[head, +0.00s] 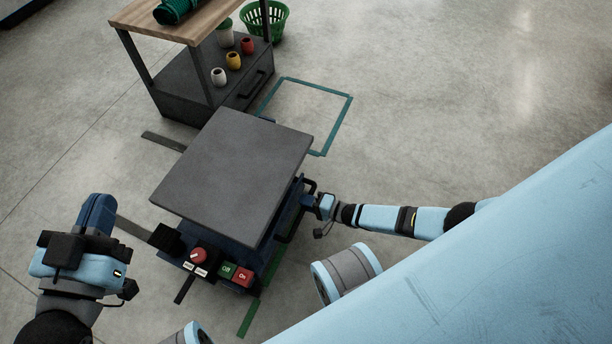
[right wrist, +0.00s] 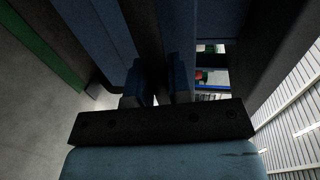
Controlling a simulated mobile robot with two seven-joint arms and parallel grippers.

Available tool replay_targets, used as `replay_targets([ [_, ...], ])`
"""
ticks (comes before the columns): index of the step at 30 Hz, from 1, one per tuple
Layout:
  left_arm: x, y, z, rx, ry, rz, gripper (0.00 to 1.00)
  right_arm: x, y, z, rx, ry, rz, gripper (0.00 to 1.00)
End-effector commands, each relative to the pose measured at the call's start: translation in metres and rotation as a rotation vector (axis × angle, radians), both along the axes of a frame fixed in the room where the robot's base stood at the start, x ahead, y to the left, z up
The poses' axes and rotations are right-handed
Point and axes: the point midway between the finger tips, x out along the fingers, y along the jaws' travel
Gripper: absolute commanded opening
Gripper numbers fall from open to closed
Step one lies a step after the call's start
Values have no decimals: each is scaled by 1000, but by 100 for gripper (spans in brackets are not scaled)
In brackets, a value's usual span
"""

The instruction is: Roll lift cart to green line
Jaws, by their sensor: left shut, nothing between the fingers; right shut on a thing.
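The lift cart has a flat grey top (head: 235,165), a blue base and a control box with a red knob (head: 199,255) and green and red buttons (head: 236,273). A green line (head: 251,313) on the floor runs along the cart's right side, partly hidden beneath it. A green strip also shows in the right wrist view (right wrist: 40,45). My right gripper (head: 313,203) is shut on the dark handle (head: 294,222) at the cart's right side; its fingers (right wrist: 158,90) also show in the right wrist view. My left gripper (head: 98,212) is shut and empty, left of the cart, not touching it.
A teal-green taped square (head: 347,112) lies on open floor beyond the cart. A workbench (head: 160,85) with small white, yellow and red pots stands behind it, near the cart's far edge. A green basket (head: 284,22) stands beyond. Dark floor strips (head: 163,141) lie left.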

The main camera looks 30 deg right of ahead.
Motion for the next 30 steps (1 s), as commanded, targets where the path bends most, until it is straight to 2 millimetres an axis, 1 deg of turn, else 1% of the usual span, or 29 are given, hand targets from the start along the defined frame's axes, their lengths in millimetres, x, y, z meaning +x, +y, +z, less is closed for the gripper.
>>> replay_targets([
  [1, 0, 0, 1, 0, 0, 0, 0, -4, -4, -2, -4, 5, 0, 0],
  [2, 0, 0, 1, 1, 1, 0, 0, -4, -5, -2, -4, 5, 0, 21],
  [3, 0, 0, 1, 1, 1, 0, 0, -4, -5, -2, -4, 6, 0, 30],
  [5, 0, 0, 0, 1, 1, 0, 0, -4, -4, -2, -4, 4, 0, 43],
  [13, 0, 0, 0, 1, 1, 0, 0, -3, -3, -1, -2, 3, 0, 43],
  [17, 0, 0, 5, -5, 8, -2, 0, -9, -8, 2, -3, 4, 0, 43],
  [21, -3, -2, 9, -29, 49, -8, 0, -28, -23, 9, -4, 6, 0, 43],
  [30, -17, -10, 3, -118, 203, -11, 0, -81, -64, 22, -3, 5, -1, 43],
])
